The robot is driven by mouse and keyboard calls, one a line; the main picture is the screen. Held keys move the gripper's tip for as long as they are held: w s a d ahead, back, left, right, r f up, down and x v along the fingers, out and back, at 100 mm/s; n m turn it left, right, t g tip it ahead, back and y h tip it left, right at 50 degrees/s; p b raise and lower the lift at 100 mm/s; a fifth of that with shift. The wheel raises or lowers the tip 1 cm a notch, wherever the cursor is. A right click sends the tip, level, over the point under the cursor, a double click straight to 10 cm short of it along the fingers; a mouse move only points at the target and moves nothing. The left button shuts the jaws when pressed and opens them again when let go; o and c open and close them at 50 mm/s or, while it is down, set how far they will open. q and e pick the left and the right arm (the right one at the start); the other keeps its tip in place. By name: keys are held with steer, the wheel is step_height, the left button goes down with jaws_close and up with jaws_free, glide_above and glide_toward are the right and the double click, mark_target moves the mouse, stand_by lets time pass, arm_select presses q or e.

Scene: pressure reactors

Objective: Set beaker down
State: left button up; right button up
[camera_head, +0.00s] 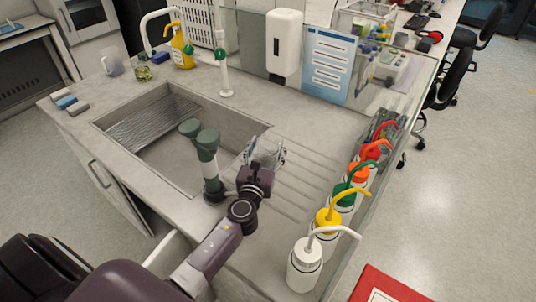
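A clear glass beaker (266,152) is between the fingers of my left gripper (265,158), over the right edge of the sink, where the ribbed drainboard (300,178) begins. The fingers close around its sides and partly cover it. I cannot tell whether its base touches the surface. My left arm reaches in from the bottom left. My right gripper is out of view.
The sink (150,125) lies left of the beaker, with a green-topped fixture (209,165) close by. Several wash bottles, including a white one (305,262), line the right edge. Drainboard ribs are clear.

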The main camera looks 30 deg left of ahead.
arm_select(q)
steer(key=c, duration=1)
steer(key=shift+r, duration=0.15)
